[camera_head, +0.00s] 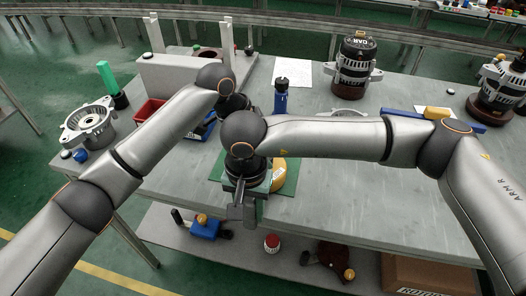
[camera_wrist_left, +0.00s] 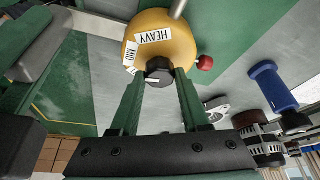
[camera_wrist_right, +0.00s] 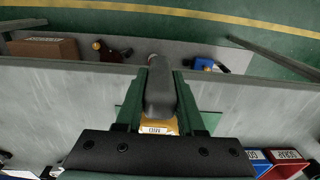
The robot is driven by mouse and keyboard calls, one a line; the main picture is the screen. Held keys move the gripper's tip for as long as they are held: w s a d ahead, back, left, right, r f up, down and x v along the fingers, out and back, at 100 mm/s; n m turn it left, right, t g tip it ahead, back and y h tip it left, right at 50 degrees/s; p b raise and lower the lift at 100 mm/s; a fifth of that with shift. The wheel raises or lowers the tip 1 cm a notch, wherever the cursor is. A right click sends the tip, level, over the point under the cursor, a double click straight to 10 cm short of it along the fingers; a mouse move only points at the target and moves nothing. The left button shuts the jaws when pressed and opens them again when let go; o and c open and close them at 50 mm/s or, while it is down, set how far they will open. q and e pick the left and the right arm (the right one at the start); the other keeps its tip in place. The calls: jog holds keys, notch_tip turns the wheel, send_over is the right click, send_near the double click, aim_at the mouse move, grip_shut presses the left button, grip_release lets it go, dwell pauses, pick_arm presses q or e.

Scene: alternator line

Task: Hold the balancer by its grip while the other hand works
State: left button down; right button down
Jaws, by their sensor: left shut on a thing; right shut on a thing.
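The yellow balancer (camera_head: 279,176) sits over a green mat (camera_head: 290,166) near the table's front edge, partly hidden by my right wrist. In the left wrist view the balancer (camera_wrist_left: 185,40) bears labels HEAVY and MID and a dark knob (camera_wrist_left: 158,72). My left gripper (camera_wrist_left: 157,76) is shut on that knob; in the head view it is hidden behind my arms. My right gripper (camera_wrist_right: 160,74) is shut on the dark grey grip (camera_wrist_right: 160,98), with a yellow part labelled MID below it. The grip (camera_head: 242,208) shows below my right wrist in the head view.
A blue tool (camera_head: 281,97) stands behind the balancer. An alternator (camera_head: 352,70) stands farther back, and a blue bar (camera_head: 402,113) lies to the right. A red bin (camera_head: 150,110) and a silver housing (camera_head: 88,124) are on the left. A lower shelf holds loose parts.

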pick_arm(q)
jog(key=m+g, duration=0.1)
jog(key=m, duration=0.3)
jog(key=shift+w+g, duration=0.15)
jog(key=shift+g, duration=0.25)
jog(key=shift+m+g, duration=0.6)
jog(key=shift+m, duration=1.2)
jog(key=shift+w+y, duration=0.1)
jog(key=shift+y, duration=0.2)
jog(key=shift+c, duration=1.9)
grip_release()
jog(key=shift+r, duration=0.15)
jog(key=v, duration=1.1)
jog(key=shift+r, duration=0.35)
jog(key=shift+w+a, duration=0.1)
